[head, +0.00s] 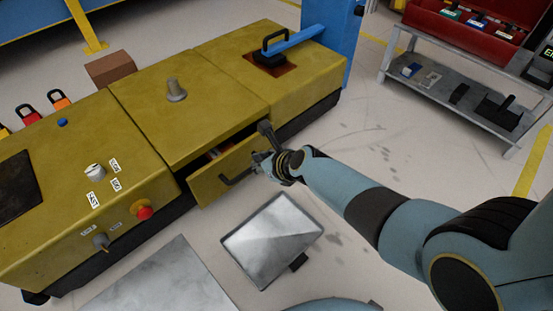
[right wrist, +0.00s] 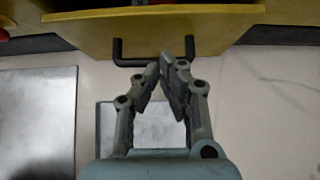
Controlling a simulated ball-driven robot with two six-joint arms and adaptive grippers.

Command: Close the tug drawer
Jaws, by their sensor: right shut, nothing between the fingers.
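The yellow tug (head: 190,110) stands at the left of the head view. Its drawer (head: 208,187) sticks partly out of the side, with a narrow gap into its inside showing at the top. The black bar handle (head: 232,180) is on the drawer front; it also shows in the right wrist view (right wrist: 122,55). My right gripper (head: 262,163) is at the right end of the drawer front. In the right wrist view its fingertips (right wrist: 168,62) are together and empty, overlapping the handle bar. I cannot tell whether they touch it. My left gripper is not in view.
A grey metal panel (head: 272,240) lies on the floor in front of the drawer, with a larger one (head: 160,285) to its left. A red emergency button (head: 144,212) juts from the tug's side. A grey cart (head: 440,85) stands at upper right, with clear floor between.

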